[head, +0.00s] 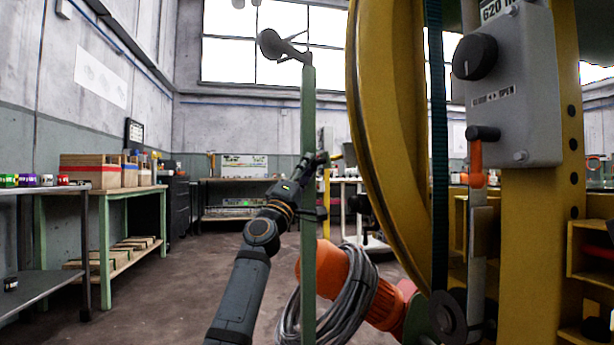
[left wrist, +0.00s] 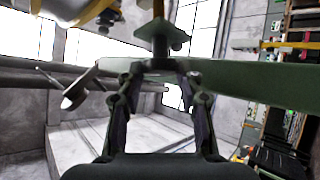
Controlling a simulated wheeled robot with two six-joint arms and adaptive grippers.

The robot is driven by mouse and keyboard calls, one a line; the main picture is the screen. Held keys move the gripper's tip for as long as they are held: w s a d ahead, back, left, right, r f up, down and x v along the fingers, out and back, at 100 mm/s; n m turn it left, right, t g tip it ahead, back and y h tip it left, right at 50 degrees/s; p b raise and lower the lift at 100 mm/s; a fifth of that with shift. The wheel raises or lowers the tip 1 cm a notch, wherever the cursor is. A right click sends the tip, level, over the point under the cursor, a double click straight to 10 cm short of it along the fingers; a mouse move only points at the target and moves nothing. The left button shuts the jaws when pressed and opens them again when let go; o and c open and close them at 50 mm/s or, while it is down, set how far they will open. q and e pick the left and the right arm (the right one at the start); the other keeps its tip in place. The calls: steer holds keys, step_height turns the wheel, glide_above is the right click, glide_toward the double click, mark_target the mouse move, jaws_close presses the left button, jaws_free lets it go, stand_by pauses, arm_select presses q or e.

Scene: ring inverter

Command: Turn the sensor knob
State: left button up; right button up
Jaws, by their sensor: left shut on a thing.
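A green upright post (head: 308,110) stands in the middle of the head view, with a grey round sensor disc (head: 270,45) on a bracket at its top. My left gripper (head: 312,165) is at the post, partly hidden by it, well below the disc. In the left wrist view, my left gripper (left wrist: 160,75) has its two fingertips on either side of a dark green fitting (left wrist: 160,62) at the post (left wrist: 255,75). The fitting's full shape is hidden. The disc also shows in the left wrist view (left wrist: 75,95). My right gripper is not in view.
A large yellow ring (head: 375,130) rises close to the post's right. A grey box (head: 512,90) with a black knob (head: 475,56) is at the far right. A coiled grey cable (head: 335,300) hangs beside the post's lower part. Clear floor (head: 180,290) lies at left.

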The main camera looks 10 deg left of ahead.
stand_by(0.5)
arm_select(q)
steer(key=o, duration=1.2)
steer(key=shift+c, duration=0.2)
steer(key=v, duration=1.2)
steer(key=shift+f, duration=0.15)
